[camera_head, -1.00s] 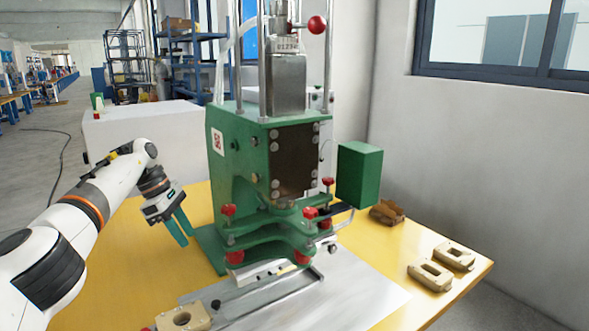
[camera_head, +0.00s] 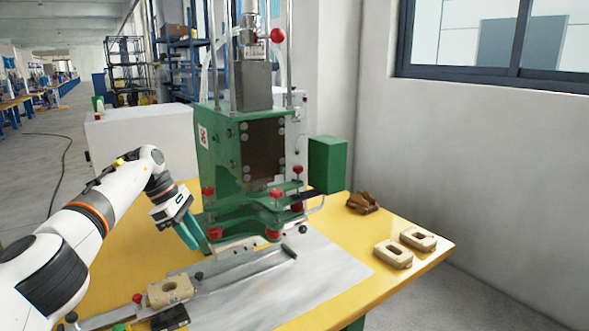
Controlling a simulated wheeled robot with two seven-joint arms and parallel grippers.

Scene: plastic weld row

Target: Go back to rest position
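My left gripper (camera_head: 190,236) hangs at the left of the green welding machine (camera_head: 222,165), its teal fingers pointing down beside the machine's base. It appears to hold nothing, but the gap between its fingers is not clear. My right gripper is outside the view. A beige plastic part (camera_head: 170,291) sits on the slide fixture (camera_head: 215,291) at the front of the machine.
The yellow table (camera_head: 345,231) carries the machine. Two beige parts (camera_head: 393,254) (camera_head: 418,239) and a brown part (camera_head: 362,203) lie at its right. A wall with a window stands behind. A white cabinet (camera_head: 135,140) stands at the back left.

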